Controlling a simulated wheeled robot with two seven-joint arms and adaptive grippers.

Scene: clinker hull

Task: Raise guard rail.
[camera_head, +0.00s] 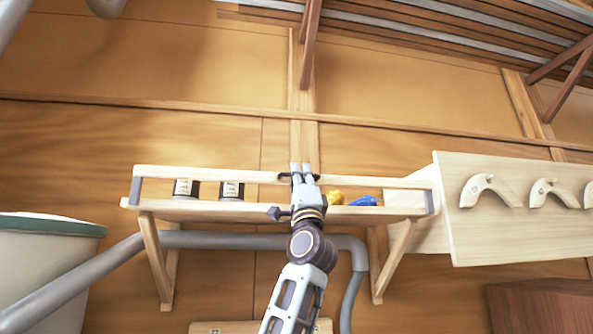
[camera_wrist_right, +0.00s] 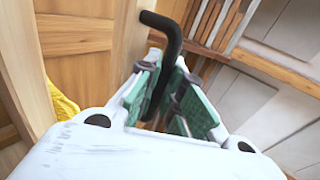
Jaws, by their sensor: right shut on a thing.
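The guard rail (camera_head: 230,175) is a pale wooden bar along the front of a wall shelf (camera_head: 240,210). It sits above the shelf board, with grey end pieces and a gap beneath it. My right gripper (camera_head: 298,176) is at the middle of the rail, in front of the shelf. In the right wrist view its green-padded fingers (camera_wrist_right: 170,95) are shut on a bent black handle (camera_wrist_right: 167,28). The fingers hide part of the handle, and its joint to the rail is not clear. My left gripper is not in view.
Two labelled dark jars (camera_head: 232,190), a yellow item (camera_head: 336,197) and a blue item (camera_head: 362,200) stand on the shelf behind the rail. A board with curved wooden pieces (camera_head: 491,188) adjoins at right. A pale bin (camera_head: 45,260) stands left.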

